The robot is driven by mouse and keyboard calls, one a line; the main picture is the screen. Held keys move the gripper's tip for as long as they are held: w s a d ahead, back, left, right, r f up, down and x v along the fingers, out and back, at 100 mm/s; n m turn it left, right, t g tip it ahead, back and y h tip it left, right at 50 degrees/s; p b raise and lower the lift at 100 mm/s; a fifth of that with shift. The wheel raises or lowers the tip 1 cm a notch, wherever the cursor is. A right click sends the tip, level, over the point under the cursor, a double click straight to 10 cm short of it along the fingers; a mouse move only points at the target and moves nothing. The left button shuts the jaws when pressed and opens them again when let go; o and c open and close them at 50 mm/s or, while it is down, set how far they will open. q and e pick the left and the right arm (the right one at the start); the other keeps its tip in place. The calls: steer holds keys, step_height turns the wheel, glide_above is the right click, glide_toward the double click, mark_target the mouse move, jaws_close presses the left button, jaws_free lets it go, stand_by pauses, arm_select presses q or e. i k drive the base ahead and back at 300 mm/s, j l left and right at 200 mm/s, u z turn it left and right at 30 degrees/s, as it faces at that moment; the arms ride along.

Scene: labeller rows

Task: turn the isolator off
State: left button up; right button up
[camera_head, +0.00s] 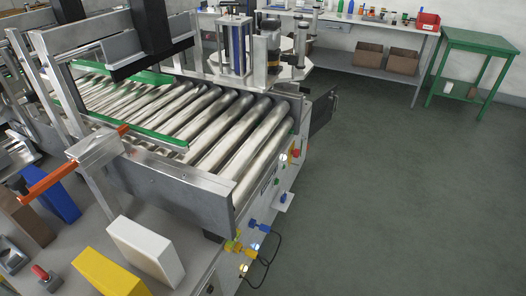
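A conveyor machine with steel rollers (215,120) fills the left and middle of the view. On its right side panel is a small red control with some yellow (295,153), close to a round white gauge (283,158). Lower on the same side are yellow fittings (233,246) and a blue fitting (253,224) with a dark hose. I cannot tell which of these is the isolator, or its setting; the parts are too small. Neither of my grippers is in view.
A steel bench at lower left holds a white block (146,252), a yellow block (108,272), a blue block (59,201) and a red-knobbed part (42,274). A green table (480,42) and a shelf bench stand at the back. The grey floor (400,200) at right is clear.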

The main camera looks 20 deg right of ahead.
mark_target(295, 153)
steer(key=i+l+u, duration=0.15)
steer(key=l+u, duration=0.15)
steer(key=l, duration=0.2)
steer(key=i+l+u, duration=0.1)
steer(key=l+u, duration=0.2)
steer(key=l, duration=0.2)
steer(key=l+u, duration=0.25)
steer(key=l, duration=0.25)
steer(key=i+l, duration=0.05)
steer(key=i, duration=0.05)
